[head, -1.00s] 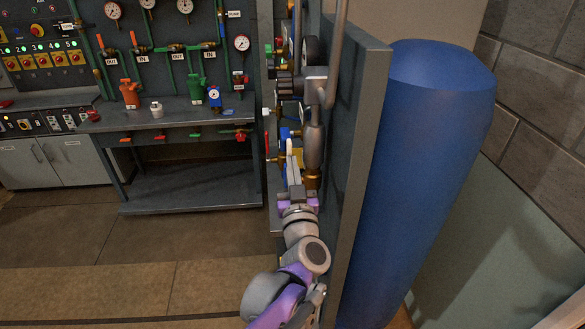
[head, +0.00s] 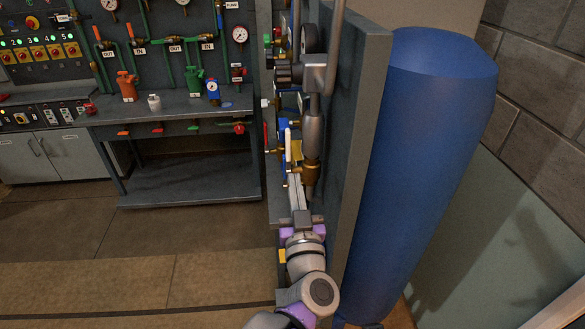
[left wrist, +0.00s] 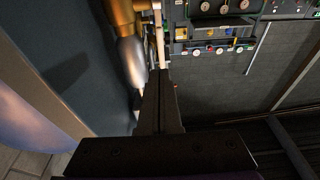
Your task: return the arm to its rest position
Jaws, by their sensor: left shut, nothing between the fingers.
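My left gripper (head: 295,188) reaches up from the bottom of the head view, its arm grey and purple. Its fingers are together and hold nothing. It is close beside the grey panel (head: 358,150) with pipes and valves, just below a white valve handle (head: 288,146) and a brass fitting (head: 311,172). In the left wrist view the dark shut fingers (left wrist: 160,100) point up toward the pale handle (left wrist: 159,42), with the brass pipe (left wrist: 122,18) to the left. I cannot tell whether the fingertips touch anything. My right gripper is not in view.
A tall blue tank (head: 425,170) stands right of the panel, near a block wall (head: 545,95). A workbench (head: 185,110) with gauges, green pipes and small bottles stands at the back left. The floor (head: 110,250) at front left is clear.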

